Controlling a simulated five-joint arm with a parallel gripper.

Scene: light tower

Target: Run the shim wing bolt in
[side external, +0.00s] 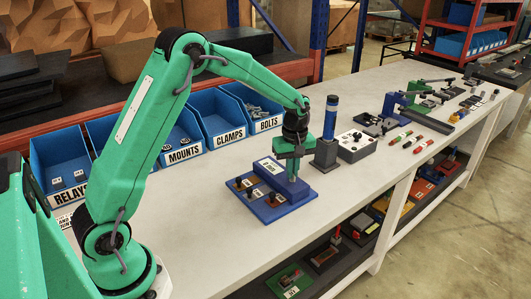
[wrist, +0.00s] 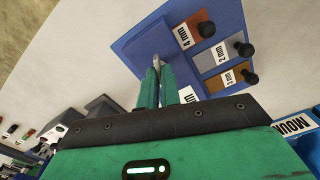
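My gripper (side external: 292,168) points down at the raised blue block of the shim fixture (side external: 268,212). In the wrist view the two green fingers of my gripper (wrist: 158,76) are close together, with only a narrow gap. A small grey metal piece (wrist: 155,60), which looks like the wing bolt, shows at their tips, seemingly gripped. Its lower end is hidden, so I cannot tell how deep it sits. The fixture also shows in the wrist view (wrist: 140,35). Beside the block lie shims with black knobs: an orange-brown 4 mm (wrist: 192,28), a grey 2 mm (wrist: 225,55) and a brown 3 mm (wrist: 235,77).
Blue labelled bins (side external: 220,118) line the back. The white bench is clear in front of the fixture.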

